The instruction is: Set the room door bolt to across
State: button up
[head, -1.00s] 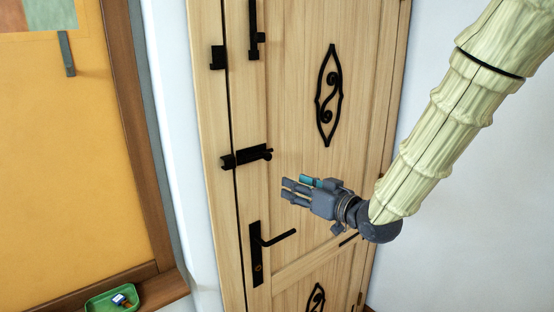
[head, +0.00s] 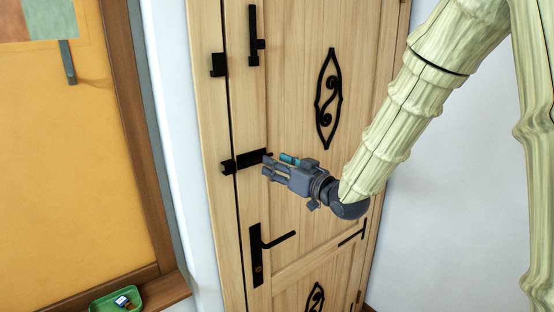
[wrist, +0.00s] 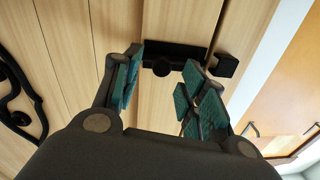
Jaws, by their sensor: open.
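The pale wooden room door carries a black horizontal bolt (head: 250,159) at mid-height near its left edge. My gripper (head: 267,168) is open close to the bolt's right end and hides part of it. In the wrist view, the bolt body (wrist: 182,50) lies beyond my open fingers (wrist: 158,92), with its round knob (wrist: 162,68) between them. A black keeper (wrist: 226,66) sits on the frame, right of the bolt, with a narrow gap between. I see nothing held, and I cannot tell whether my fingers touch the knob.
Below the bolt is a black lever handle (head: 279,239) on a plate. Above are an upright black bar (head: 253,36) and a catch (head: 218,64). A black scroll ornament (head: 328,98) is to the right. A green tray (head: 118,299) rests at lower left.

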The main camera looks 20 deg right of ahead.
jog(key=shift+p+x, duration=0.35)
jog(key=shift+x, duration=1.1)
jog(key=shift+c, duration=0.2)
grip_shut()
